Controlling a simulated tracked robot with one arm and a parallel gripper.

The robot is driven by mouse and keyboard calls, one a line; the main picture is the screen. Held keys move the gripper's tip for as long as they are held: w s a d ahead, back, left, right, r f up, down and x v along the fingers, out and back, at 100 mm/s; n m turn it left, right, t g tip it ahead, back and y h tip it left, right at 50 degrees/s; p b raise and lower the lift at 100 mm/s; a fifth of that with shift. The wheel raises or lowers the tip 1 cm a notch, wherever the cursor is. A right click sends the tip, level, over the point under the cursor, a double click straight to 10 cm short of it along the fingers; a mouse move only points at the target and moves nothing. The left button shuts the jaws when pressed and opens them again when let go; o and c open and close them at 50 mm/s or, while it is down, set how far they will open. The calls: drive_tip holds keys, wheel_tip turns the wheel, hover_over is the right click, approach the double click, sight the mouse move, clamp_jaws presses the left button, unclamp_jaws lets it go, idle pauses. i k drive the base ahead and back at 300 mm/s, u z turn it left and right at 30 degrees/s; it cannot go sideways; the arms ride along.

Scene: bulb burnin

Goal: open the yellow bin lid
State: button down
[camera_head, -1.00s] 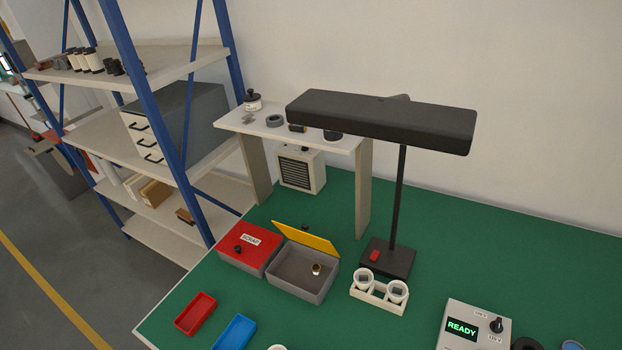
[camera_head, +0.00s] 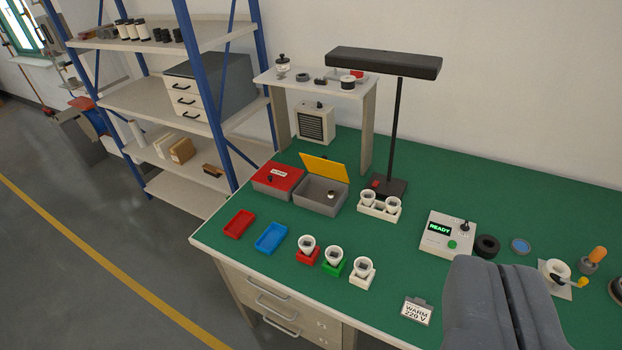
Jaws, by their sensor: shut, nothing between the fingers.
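The yellow bin lid (camera_head: 324,168) stands raised, tilted back from the rear edge of an open grey bin (camera_head: 320,200) on the green bench. A small bulb-like item (camera_head: 331,194) lies inside that bin. The neighbouring bin (camera_head: 276,181) on the left has its red lid closed, with a white label and a dark knob. My gripper (camera_head: 500,268) shows at the lower right, shut and empty, well away from the bins and above the bench's front part.
A black lamp (camera_head: 384,63) stands behind a white holder with two cups (camera_head: 379,208). A red tray (camera_head: 240,224), a blue tray (camera_head: 271,238) and cups on coloured bases (camera_head: 334,258) lie in front. A tester reading READY (camera_head: 447,235) is at the right.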

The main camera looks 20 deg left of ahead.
sight(324, 166)
drive_tip(key=u, duration=0.05)
drive_tip(key=i, duration=1.75)
drive_tip(key=z, duration=0.15)
